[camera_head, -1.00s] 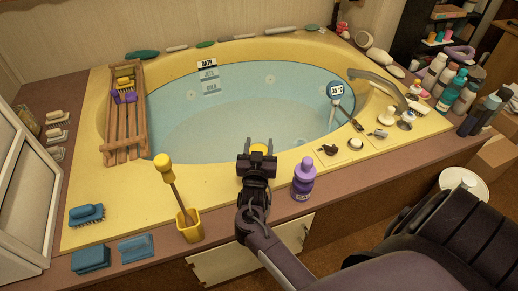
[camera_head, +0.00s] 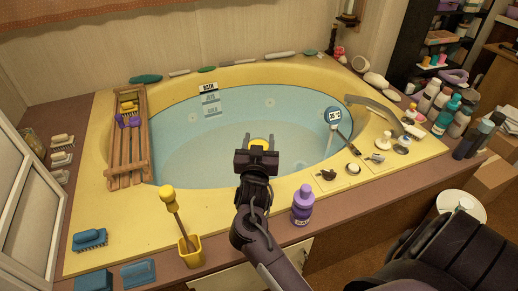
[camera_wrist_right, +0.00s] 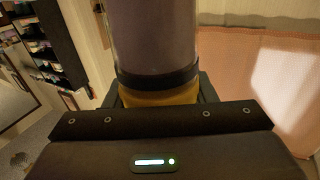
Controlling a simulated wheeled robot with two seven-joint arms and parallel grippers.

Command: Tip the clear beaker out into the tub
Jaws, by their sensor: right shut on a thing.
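The tub (camera_head: 120,215) is a yellow corner tub full of pale blue water (camera_head: 235,125). My right gripper (camera_head: 259,146) is over the near edge of the water. It is shut on the clear beaker, of which only a yellow part (camera_head: 259,142) shows between the fingers in the head view. In the right wrist view the beaker (camera_wrist_right: 153,40) is a clear cylinder with a dark band and a yellow part at the jaws. Its far end is cut off, and its contents and tilt cannot be told. My left gripper is out of view.
A purple bottle (camera_head: 303,205) and a yellow holder with a brush (camera_head: 190,248) stand on the near ledge. A wooden rack (camera_head: 127,150) spans the tub's left side. The faucet (camera_head: 375,108) and a round thermometer (camera_head: 334,116) are at the right. The middle water is clear.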

